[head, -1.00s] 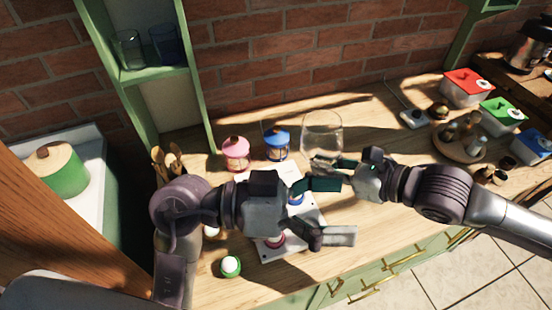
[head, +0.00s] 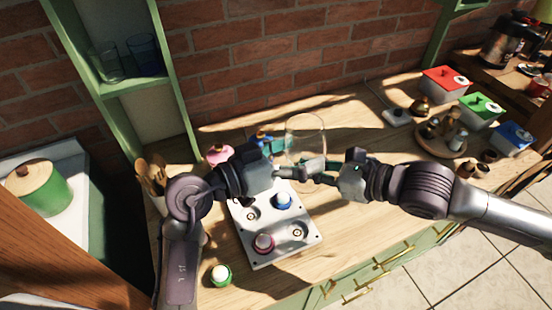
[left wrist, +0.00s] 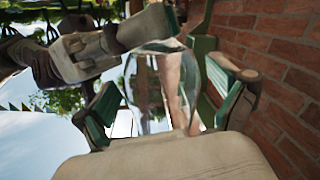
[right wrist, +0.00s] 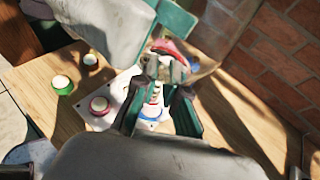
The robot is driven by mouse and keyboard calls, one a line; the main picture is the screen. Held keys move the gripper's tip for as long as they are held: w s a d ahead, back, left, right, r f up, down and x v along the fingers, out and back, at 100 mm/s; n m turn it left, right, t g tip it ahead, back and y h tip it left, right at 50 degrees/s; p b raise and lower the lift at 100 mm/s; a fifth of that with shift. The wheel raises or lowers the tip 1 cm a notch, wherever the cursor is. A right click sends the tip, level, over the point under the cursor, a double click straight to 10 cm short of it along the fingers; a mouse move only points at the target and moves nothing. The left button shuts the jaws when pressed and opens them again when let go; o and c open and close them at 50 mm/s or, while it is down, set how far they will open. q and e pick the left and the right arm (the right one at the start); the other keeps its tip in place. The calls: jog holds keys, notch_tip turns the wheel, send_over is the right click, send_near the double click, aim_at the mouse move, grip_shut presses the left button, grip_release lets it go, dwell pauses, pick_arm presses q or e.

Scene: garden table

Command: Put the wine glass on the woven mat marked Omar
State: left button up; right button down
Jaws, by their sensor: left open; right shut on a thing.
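The wine glass (head: 305,135) is clear and shows upright in the head view, its bowl above my two grippers. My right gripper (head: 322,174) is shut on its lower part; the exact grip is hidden. My left gripper (head: 301,168) is open, close to the right one at the glass. In the left wrist view the glass (left wrist: 155,90) shows between the spread fingers of my left gripper (left wrist: 165,105); I cannot tell whether they touch it. My right gripper (right wrist: 163,78) also shows in its own wrist view. No woven mat or name Omar is visible.
A white board (head: 276,222) with coloured round pieces lies below the grippers. A green round piece (head: 221,276) lies in front. A round tray (head: 457,153) and lidded boxes (head: 440,88) stand right.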

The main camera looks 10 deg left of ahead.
pick_arm(q)
jog(key=shift+x, duration=1.95)
jog(key=shift+c, duration=0.4)
jog(key=c, duration=1.1)
jog(key=shift+o, duration=0.2)
pick_arm(e)
jog(key=c, duration=1.2)
grip_release()
jog(key=shift+a, duration=0.1)
jog(key=shift+o, duration=0.2)
jog(key=shift+r, duration=0.1)
